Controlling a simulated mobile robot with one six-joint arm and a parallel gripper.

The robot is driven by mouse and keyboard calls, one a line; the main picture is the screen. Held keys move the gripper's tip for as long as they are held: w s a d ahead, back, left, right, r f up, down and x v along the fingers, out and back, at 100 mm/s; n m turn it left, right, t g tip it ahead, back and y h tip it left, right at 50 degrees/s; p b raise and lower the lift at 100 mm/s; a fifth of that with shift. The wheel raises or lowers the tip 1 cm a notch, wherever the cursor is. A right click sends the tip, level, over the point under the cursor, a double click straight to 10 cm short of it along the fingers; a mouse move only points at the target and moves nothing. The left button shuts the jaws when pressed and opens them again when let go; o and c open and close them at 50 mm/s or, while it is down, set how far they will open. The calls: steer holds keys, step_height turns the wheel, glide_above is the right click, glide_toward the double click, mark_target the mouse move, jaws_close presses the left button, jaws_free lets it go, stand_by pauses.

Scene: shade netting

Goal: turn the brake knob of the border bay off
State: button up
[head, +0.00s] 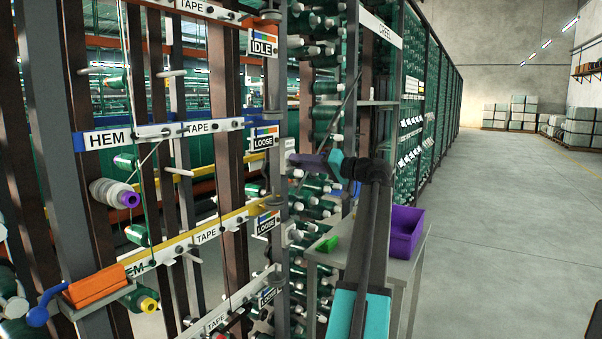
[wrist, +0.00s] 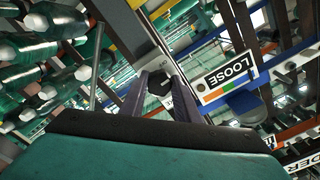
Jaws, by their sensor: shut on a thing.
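My gripper (head: 294,160) reaches to the grey upright at the right end of the rails in the head view. In the wrist view its purple fingers (wrist: 158,84) are shut on a dark round knob (wrist: 158,86) on a grey post. In the head view, LOOSE signs (head: 265,138) hang on the lower rails and an IDLE sign (head: 262,43) on the top one. A sign ending in "DER" (wrist: 304,160) is cut off in the wrist view. I cannot tell which bay the knob belongs to.
Green yarn spools (wrist: 45,55) crowd the left side of the wrist view. A purple bin (head: 404,232) stands on a grey table (head: 409,272) beside my arm. Steel rails and thin rods surround the fingers. The concrete floor (head: 500,220) at right is clear.

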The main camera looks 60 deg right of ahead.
steer(key=n+b, duration=0.2)
steer(key=n, duration=0.1)
steer(key=n+b, duration=0.1)
steer(key=b, duration=0.1)
steer(key=shift+f+n, duration=0.3)
steer(key=shift+d+r+n+b, duration=0.1)
steer(key=shift+r+n+b, duration=0.05)
steer(key=shift+n+b, duration=1.6)
steer(key=shift+n, duration=0.35)
steer(key=o, duration=1)
steer(key=shift+r, duration=0.1)
steer(key=shift+o, duration=0.2)
steer(key=shift+p, duration=0.3)
steer(key=s+p, duration=0.2)
steer(key=s, duration=1.2)
